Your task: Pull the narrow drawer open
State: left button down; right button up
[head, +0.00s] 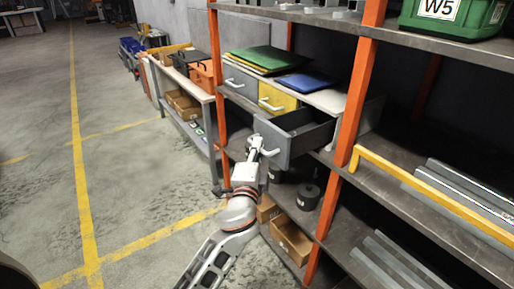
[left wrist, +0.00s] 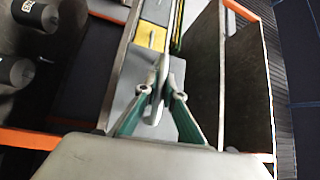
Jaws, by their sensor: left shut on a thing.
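The drawer pulled out of the drawer unit has a grey front (head: 274,146) and a dark, empty-looking inside. It stands well out past the shelf edge. My left gripper (head: 256,146) is shut on this drawer's pale handle (head: 269,152), in front of the drawer's face. In the left wrist view, the left gripper's fingers (left wrist: 157,104) close around the handle (left wrist: 161,72). A yellow drawer (head: 276,99) and another grey drawer (head: 240,82) beside it are closed. My right gripper is not in view.
Green and blue folders (head: 303,82) lie on top of the unit. Orange rack posts (head: 353,85) stand close on both sides. Black cylinders (head: 308,194) and cardboard boxes (head: 291,238) sit lower down. The floor (head: 140,170) at left is clear.

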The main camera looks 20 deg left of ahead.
pick_arm(q)
jog(key=shift+s+a, duration=0.1)
dwell(0.3)
jog(key=c, duration=2.1)
grip_release()
jog(key=shift+c, duration=0.2)
jog(key=s+d+f, duration=0.1)
jog(key=s, duration=1.1)
jog(key=shift+d+f, duration=0.3)
jog(key=shift+w, duration=0.1)
jog(key=s+f+n+g+h, duration=0.1)
jog(key=s+f+n+g, duration=0.1)
jog(key=s+f, duration=0.4)
jog(key=s+a+f+n+g+h, duration=0.1)
jog(key=s+f+n, duration=0.4)
jog(key=f, duration=1)
jog(key=s+a+f+n+g+h, duration=0.1)
jog(key=s+f+n+g+h, duration=0.2)
jog(key=s+f, duration=0.6)
notch_tip(320, 180, down, 2)
jog(key=shift+s+f+n+g, duration=0.1)
jog(key=shift+s+n+g, duration=0.15)
jog(key=shift+g, duration=0.95)
